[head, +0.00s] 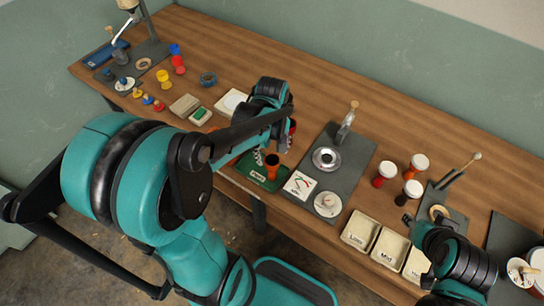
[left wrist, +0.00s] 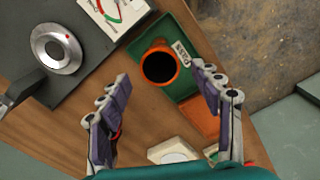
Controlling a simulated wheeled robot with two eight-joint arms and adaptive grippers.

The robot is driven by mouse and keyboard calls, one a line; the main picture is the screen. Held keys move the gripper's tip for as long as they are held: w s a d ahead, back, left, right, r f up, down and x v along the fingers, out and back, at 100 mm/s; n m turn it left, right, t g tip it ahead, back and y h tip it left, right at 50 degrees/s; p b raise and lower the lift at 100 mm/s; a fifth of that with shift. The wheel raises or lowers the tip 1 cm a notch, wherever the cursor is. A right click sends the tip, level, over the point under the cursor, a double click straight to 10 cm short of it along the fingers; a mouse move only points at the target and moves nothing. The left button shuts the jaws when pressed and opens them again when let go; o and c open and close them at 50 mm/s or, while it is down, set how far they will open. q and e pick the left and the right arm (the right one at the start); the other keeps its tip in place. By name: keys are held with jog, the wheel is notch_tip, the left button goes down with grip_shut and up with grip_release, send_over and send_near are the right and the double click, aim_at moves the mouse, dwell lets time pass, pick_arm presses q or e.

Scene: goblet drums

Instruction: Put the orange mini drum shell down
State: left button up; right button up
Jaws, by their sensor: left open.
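The orange mini drum shell (head: 272,163) stands on a green tray (head: 249,169) near the table's front edge. In the left wrist view the shell (left wrist: 160,66) shows its round dark opening and orange rim, upright on the green tray (left wrist: 180,22). My left gripper (head: 272,148) is just above and behind the shell. In the left wrist view its fingers (left wrist: 160,82) are spread wide on either side, with visible gaps to the shell.
A dark mat with a round silver device (head: 326,159) lies right of the tray. Labelled bins (head: 360,230) stand farther right, near several white-topped drums (head: 413,188). A white box (head: 231,102) lies left of my left gripper. The table's back strip is mostly clear.

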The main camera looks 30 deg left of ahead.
pick_arm(q)
notch_tip(320, 180, up, 6)
jog(key=shift+f+p, duration=0.15)
jog(key=shift+p, duration=0.6)
jog(key=s+d+r+m+t, duration=0.5)
jog(key=d+m+t, duration=0.2)
jog(key=m, duration=0.5)
